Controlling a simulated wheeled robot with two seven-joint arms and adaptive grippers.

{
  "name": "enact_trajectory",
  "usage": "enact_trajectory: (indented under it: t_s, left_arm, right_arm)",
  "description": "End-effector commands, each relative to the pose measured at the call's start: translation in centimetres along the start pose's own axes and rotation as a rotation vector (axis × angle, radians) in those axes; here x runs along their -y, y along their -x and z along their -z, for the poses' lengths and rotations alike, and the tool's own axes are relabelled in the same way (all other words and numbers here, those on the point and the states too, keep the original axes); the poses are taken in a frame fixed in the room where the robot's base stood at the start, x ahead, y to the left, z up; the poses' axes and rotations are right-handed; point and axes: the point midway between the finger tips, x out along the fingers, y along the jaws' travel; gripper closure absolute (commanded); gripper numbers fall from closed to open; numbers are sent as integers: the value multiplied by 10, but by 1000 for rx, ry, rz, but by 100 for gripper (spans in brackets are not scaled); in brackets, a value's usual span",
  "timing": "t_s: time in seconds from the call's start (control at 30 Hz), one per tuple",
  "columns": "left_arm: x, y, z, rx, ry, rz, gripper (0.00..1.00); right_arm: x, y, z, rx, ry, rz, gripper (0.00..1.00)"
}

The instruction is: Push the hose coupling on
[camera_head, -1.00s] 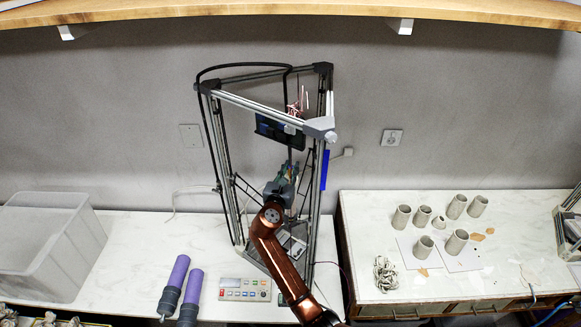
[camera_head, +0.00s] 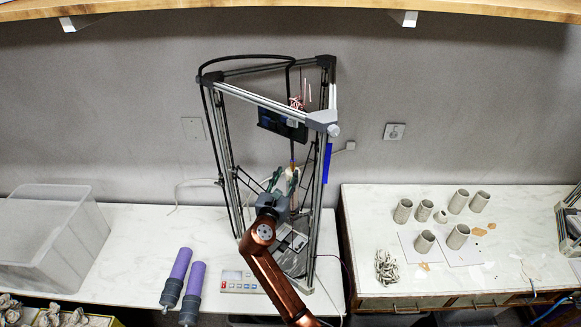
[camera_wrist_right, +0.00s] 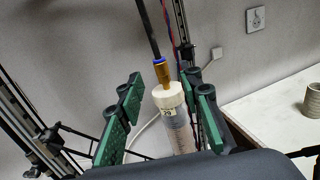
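In the right wrist view a clear cylinder (camera_wrist_right: 180,132) with a white cap (camera_wrist_right: 168,95) stands between my finger pads. A brass coupling (camera_wrist_right: 163,73) with a blue ring sits at the top of the cap, and a black hose (camera_wrist_right: 147,32) runs up from it. The coupling appears to touch the cap; how deeply it is seated I cannot tell. My right gripper (camera_wrist_right: 160,112) is open, its green pads apart on both sides of the cylinder, with a gap on each side. The head view shows this gripper (camera_head: 284,180) inside the printer frame. My left gripper is out of view.
Metal posts of the three-sided printer frame (camera_head: 322,185) stand close around my right gripper. A control panel (camera_head: 240,282), two purple cylinders (camera_head: 193,285) and a grey bin (camera_head: 45,235) are to the left. Clay cups (camera_head: 424,241) stand on the right table.

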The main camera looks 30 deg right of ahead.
Motion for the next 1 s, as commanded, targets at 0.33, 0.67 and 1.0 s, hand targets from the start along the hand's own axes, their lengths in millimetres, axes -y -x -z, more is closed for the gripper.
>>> enact_trajectory:
  t_s: [0.33, 0.67, 1.0]
  left_arm:
    - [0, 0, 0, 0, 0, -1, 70]
    - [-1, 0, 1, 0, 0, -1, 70]
    - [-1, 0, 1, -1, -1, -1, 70]
  right_arm:
    - [0, 36, 0, -1, 1, 0, 67]
    - [0, 37, 0, -1, 1, 0, 67]
    - [-22, 43, 30, -31, 9, -58, 67]
